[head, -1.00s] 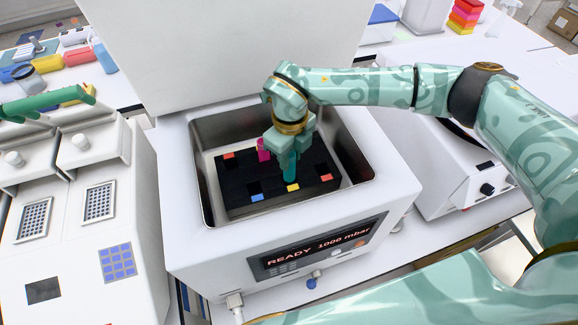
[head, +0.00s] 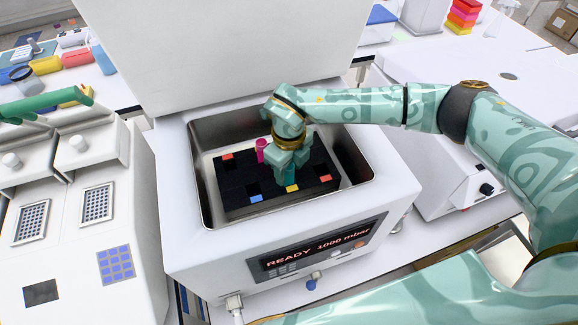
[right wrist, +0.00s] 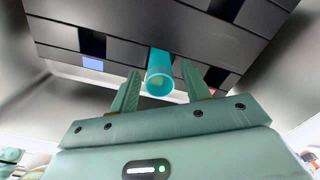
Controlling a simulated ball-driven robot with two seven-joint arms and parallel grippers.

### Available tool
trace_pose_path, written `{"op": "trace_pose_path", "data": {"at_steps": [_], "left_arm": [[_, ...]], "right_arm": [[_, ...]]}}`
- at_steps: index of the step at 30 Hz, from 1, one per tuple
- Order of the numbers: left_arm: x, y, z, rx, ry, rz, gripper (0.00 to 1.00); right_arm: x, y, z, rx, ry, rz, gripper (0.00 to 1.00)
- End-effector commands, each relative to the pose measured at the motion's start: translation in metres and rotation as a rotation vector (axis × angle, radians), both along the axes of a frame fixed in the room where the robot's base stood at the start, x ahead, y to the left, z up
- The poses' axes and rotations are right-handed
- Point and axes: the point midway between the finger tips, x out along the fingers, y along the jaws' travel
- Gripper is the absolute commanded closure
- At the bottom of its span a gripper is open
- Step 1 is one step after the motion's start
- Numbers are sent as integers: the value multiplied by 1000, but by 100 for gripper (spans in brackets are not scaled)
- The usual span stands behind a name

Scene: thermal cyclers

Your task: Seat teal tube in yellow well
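The teal tube (head: 291,173) stands in the black block (head: 233,190), just behind the yellow marker (head: 292,188) on its front edge. My right gripper (head: 292,163) is over it from above. The fingers are open. The tube's lower end and the well under it are hidden. Part of my left gripper (head: 45,104) shows at the left edge; its opening cannot be judged.
A magenta tube (head: 261,150) stands in the block behind and left of my right gripper. The block has red, blue and orange markers too. It lies in a metal-walled chamber (head: 345,160) of a white machine reading READY 1000 mbar. White devices flank it.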

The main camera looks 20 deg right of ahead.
Motion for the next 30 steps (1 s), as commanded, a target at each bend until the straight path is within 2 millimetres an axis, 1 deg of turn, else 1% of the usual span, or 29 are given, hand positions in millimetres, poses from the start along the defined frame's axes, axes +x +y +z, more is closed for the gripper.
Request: {"op": "trace_pose_path", "data": {"at_steps": [2, 5, 8, 12, 15, 18, 21, 23, 30], "left_arm": [[0, 0, 2, 0, 1, 0, 64], [-1, 0, 2, 0, 1, 0, 64], [-1, 0, 3, 1, 2, 1, 64], [-1, 0, 3, 1, 2, 1, 64], [-2, 0, 3, 1, 2, 1, 64], [-2, 0, 3, 1, 2, 0, 64], [-2, 0, 2, 0, 3, 0, 64], [-2, 0, 2, 0, 3, 0, 64], [-2, 0, 2, 0, 2, 0, 64]], "right_arm": [[0, 0, 3, 1, -1, 0, 53], [1, 0, 14, 0, -2, 0, 53], [1, 0, 34, 0, -4, 0, 53], [2, 0, 69, 1, -5, 1, 53], [1, 0, 90, 0, -4, 1, 53], [1, 0, 107, 0, -4, 0, 53], [0, 0, 118, 0, -2, 0, 53], [0, 0, 121, 0, -1, 0, 53], [0, 0, 123, 0, 0, 0, 53]]}}
